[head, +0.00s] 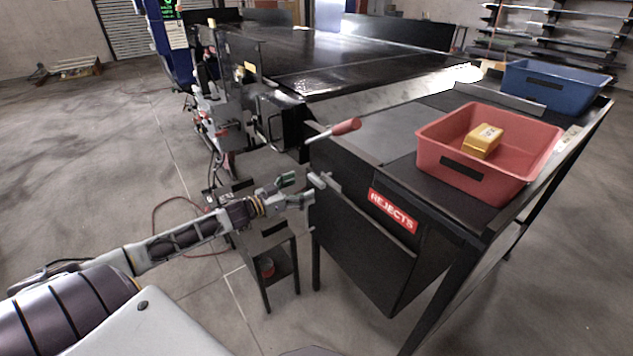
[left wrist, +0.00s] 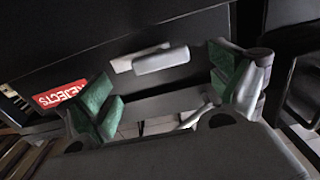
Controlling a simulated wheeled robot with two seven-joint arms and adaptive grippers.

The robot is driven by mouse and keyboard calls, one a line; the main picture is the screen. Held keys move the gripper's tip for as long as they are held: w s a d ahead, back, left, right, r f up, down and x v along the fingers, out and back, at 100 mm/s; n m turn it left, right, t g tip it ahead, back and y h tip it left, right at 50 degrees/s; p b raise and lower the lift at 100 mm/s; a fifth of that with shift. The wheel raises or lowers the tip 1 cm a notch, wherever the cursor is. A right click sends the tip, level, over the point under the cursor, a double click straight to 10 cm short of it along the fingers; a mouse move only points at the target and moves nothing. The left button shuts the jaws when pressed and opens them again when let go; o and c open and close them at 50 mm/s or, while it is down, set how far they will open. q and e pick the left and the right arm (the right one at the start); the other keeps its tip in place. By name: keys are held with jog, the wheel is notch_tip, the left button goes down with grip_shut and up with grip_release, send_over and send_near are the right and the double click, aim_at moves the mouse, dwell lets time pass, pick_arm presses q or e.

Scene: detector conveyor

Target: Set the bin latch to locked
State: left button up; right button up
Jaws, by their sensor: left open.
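The black reject bin (head: 350,235) carries a red REJECTS label (head: 392,210), which also shows in the left wrist view (left wrist: 60,95). A small light-grey metal piece, seemingly the latch (head: 325,182), sits on the bin's upper left front. In the left wrist view the latch (left wrist: 160,61) is a pale bar lying beyond and between the fingers. My left gripper (head: 299,190) is open, with green pads, just left of the latch. In the left wrist view the gripper (left wrist: 165,90) has nothing between its fingers, and I see no clear contact with the latch. My right gripper is out of view.
A red-handled lever (head: 346,127) sticks out above the bin. A red tray (head: 480,185) holding a yellow box (head: 484,141) and a blue tray (head: 553,88) stand on the table. A small dark stand (head: 268,262) is below my left gripper. Floor at left is mostly clear.

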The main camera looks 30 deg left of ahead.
aim_at(314, 181)
pick_arm(q)
jog(key=shift+x, duration=0.85)
jog(key=shift+w+d, duration=0.15)
jog(key=shift+w, duration=0.2)
jog(key=shift+x, duration=0.8)
jog(key=shift+w+d, duration=0.1)
jog(key=shift+w, duration=0.3)
jog(key=shift+w+d, duration=0.25)
jog(key=shift+w, duration=0.4)
jog(key=c, duration=1.5)
jog(key=shift+o, duration=0.2)
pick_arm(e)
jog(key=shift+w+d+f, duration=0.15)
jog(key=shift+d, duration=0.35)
